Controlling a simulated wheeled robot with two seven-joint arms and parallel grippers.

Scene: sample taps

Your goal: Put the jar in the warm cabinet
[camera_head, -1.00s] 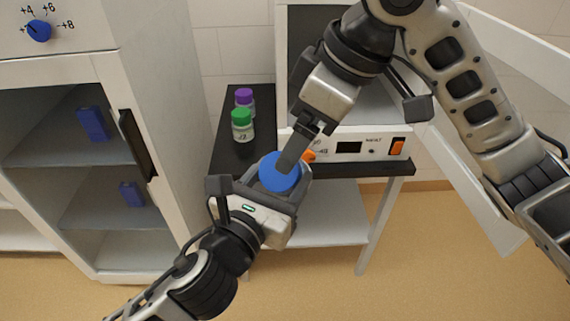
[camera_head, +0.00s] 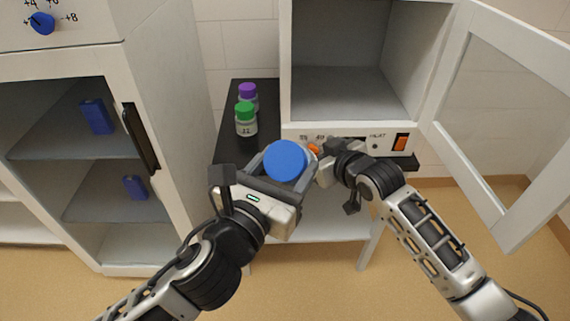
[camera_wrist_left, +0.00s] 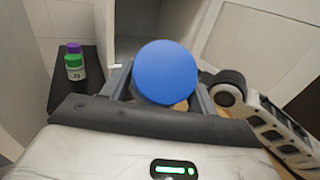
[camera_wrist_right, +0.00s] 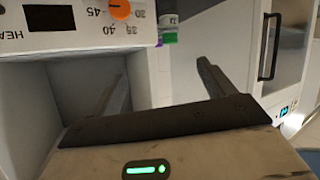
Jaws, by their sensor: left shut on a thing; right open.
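The jar (camera_head: 286,160) shows as a round blue lid in the head view; its body is hidden. My left gripper (camera_head: 284,166) is shut on it, in front of the warm cabinet's panel. The lid also shows between the fingers in the left wrist view (camera_wrist_left: 165,72). The warm cabinet (camera_head: 350,83) stands on the black bench, its compartment empty where visible and its glass door (camera_head: 507,120) swung open to the right. My right gripper (camera_head: 328,162) is open and empty, close in front of the panel. The orange dial (camera_wrist_right: 120,9) is clear of its fingers in the right wrist view.
A green-capped jar (camera_head: 246,119) and a purple-capped jar (camera_head: 248,93) stand on the black bench (camera_head: 232,147) left of the cabinet. A tall white cabinet (camera_head: 172,110) with blue items on its shelves stands at left. An orange switch (camera_head: 401,142) is on the panel's right.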

